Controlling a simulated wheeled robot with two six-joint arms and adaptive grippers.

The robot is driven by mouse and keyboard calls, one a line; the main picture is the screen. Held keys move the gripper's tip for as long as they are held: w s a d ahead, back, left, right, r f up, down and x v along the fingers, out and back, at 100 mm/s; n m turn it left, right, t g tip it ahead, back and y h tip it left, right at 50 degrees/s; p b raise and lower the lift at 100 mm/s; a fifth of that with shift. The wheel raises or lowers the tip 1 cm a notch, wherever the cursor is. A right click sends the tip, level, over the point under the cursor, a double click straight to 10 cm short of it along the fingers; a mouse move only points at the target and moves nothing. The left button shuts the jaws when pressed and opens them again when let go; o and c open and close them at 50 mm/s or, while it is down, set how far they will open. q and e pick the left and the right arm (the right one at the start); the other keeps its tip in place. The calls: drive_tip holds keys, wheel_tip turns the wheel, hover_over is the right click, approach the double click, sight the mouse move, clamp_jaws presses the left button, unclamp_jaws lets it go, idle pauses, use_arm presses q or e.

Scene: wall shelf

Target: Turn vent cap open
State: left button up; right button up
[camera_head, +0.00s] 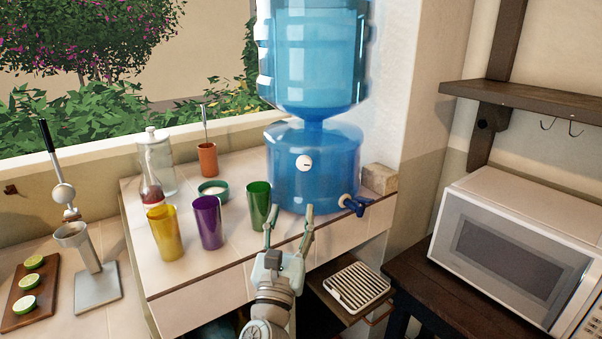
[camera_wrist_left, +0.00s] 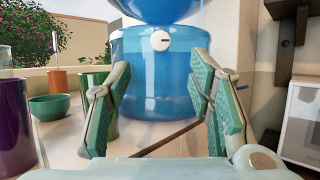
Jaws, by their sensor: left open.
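The vent cap (camera_head: 304,162) is a small round white knob with a dark mark on the front of the blue water dispenser (camera_head: 290,185). The mark looks roughly horizontal. The cap also shows in the left wrist view (camera_wrist_left: 160,41), above and between my fingers. My left gripper (camera_head: 289,214) is open and empty, in front of the dispenser and below the cap, apart from it. In the left wrist view its two green-padded fingers (camera_wrist_left: 160,92) stand wide apart with the dispenser behind them. My right gripper is not seen.
Green (camera_head: 258,205), purple (camera_head: 207,222) and yellow (camera_head: 164,233) cups stand left of the gripper. A blue tap (camera_head: 353,204) sticks out at the dispenser's lower right. A drip tray (camera_head: 357,287) lies below the counter edge. A microwave (camera_head: 520,248) stands at right.

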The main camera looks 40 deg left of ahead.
sight(303, 164)
use_arm(q)
drive_tip(key=x, duration=0.6)
drive_tip(key=p+x, duration=0.1)
drive_tip(key=x, duration=0.6)
drive_tip(key=shift+w+a+f, duration=0.1)
drive_tip(key=shift+w+a, duration=0.1)
drive_tip(key=shift+w, duration=0.1)
drive_tip(key=c, duration=1.1)
